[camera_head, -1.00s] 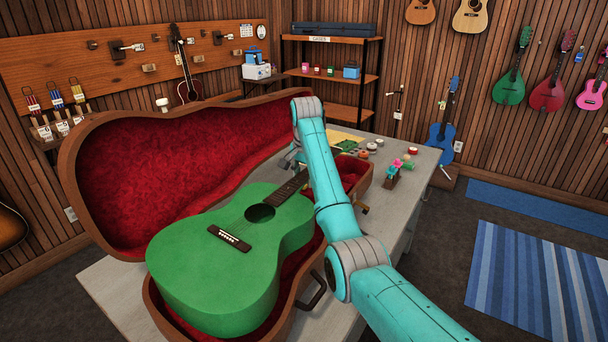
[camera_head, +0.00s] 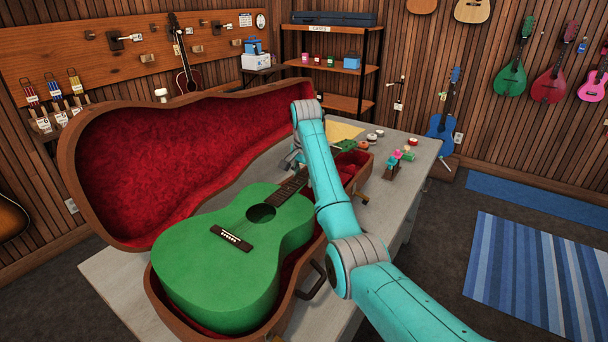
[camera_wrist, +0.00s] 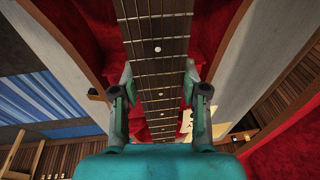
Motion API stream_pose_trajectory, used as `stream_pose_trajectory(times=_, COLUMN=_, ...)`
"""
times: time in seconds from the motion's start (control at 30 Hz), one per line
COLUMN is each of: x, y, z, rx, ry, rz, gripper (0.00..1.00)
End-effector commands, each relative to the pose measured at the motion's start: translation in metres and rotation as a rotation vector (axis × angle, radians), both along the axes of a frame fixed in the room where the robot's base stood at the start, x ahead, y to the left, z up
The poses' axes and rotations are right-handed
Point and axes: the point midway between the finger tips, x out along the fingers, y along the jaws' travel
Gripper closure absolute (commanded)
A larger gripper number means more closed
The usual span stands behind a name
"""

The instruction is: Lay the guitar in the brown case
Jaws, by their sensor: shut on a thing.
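The green guitar (camera_head: 232,262) is over the lower half of the open brown case (camera_head: 290,312), body toward the front and neck toward the back. Its body sits above the case rim, and red lining shows beside it. The case lid (camera_head: 165,170) stands open at the left. In the wrist view my gripper (camera_wrist: 160,92) is shut on the guitar's dark neck (camera_wrist: 158,45), one finger on each side. Whether the guitar's underside touches the lining cannot be seen.
The case lies on a grey table (camera_head: 120,300). Small colored items (camera_head: 397,160) and tape rolls (camera_head: 375,136) lie at the table's back right. A shelf (camera_head: 335,70) stands behind. The floor to the right, with a blue striped rug (camera_head: 530,275), is open.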

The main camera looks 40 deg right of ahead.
Motion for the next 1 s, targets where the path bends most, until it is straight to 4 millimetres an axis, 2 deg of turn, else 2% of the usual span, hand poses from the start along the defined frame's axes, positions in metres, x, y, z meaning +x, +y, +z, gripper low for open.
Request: stream_pose_trajectory(times=1.0, x=0.001, y=0.0, z=-0.033, rx=0.008, ry=0.009, rz=-0.001, gripper=1.0)
